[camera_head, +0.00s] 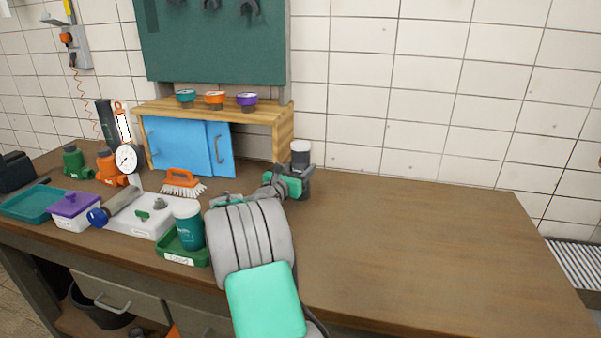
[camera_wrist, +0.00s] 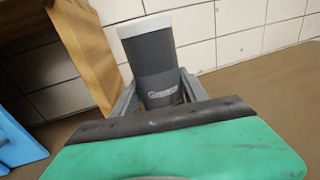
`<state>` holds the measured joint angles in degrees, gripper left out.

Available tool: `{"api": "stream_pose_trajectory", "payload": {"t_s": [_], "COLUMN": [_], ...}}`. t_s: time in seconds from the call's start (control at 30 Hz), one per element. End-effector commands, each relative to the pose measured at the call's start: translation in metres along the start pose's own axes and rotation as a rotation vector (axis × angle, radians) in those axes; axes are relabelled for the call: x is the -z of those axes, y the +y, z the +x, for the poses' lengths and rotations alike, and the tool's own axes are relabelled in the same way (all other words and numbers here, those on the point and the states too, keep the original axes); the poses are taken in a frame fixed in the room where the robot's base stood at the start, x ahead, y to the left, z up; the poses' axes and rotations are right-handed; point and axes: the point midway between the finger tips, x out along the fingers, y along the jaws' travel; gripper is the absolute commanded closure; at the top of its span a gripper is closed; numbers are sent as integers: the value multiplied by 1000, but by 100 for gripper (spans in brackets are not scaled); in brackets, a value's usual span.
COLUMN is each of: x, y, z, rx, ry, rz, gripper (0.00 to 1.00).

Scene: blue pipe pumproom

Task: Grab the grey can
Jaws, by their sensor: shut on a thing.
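The grey can (camera_wrist: 153,65) is a dark grey cylinder with a white top and lettering on its side. In the wrist view it stands between my gripper's two fingers, and my gripper (camera_wrist: 155,95) is shut on it. In the head view the can (camera_head: 300,152) shows beyond my gripper (camera_head: 301,172), at the back of the bench beside the wooden shelf.
A wooden shelf unit (camera_head: 284,128) with blue doors (camera_head: 178,145) stands just left of the can. A teal can (camera_head: 189,228) in a green tray (camera_head: 166,246), an orange brush (camera_head: 183,181) and a purple-lidded box (camera_head: 74,207) crowd the left side. The bench's right side (camera_head: 430,240) is clear.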

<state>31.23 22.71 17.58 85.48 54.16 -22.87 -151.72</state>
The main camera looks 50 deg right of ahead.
Motion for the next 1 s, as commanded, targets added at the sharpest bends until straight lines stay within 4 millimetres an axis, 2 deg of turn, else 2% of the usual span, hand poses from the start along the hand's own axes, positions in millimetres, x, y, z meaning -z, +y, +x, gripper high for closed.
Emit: {"api": "stream_pose_trajectory", "payload": {"t_s": [0.07,0.57,1.0], "x": [0,0,-8], "y": [0,0,0], "z": [0,0,0], "rx": [0,0,0], "ry": [0,0,-4], "rz": [0,0,3], "gripper": [59,100,100]}}
